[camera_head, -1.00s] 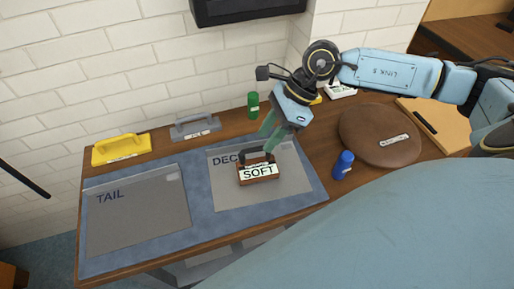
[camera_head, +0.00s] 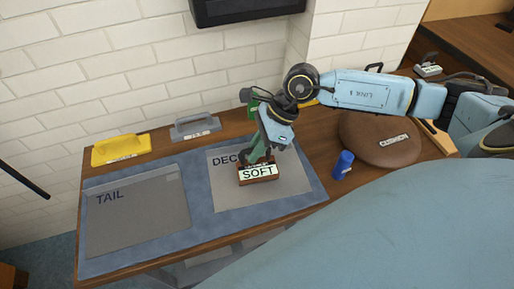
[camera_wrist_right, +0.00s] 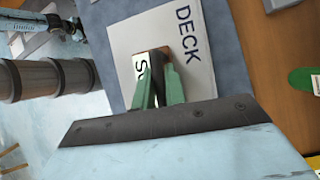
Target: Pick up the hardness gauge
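A small brown block labelled SOFT (camera_head: 258,174), with a dark handle on top, sits on the grey DECK panel (camera_head: 292,186). It appears to be the hardness gauge, though no label says so. My right gripper (camera_head: 259,153) is right over it, with its green fingers down at the handle. In the right wrist view the block (camera_wrist_right: 139,68) is partly covered by the fingers (camera_wrist_right: 158,75), which stand on either side of the dark handle. Whether they press on it cannot be told. My left gripper is not in view.
A blue mat (camera_head: 200,215) also bears a TAIL panel (camera_head: 140,220). A yellow tool (camera_head: 121,149) and a grey one (camera_head: 195,127) stand behind it. A blue bottle (camera_head: 343,164) and a round brown cushion (camera_head: 372,150) are to the right. A green bottle is partly hidden behind my arm.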

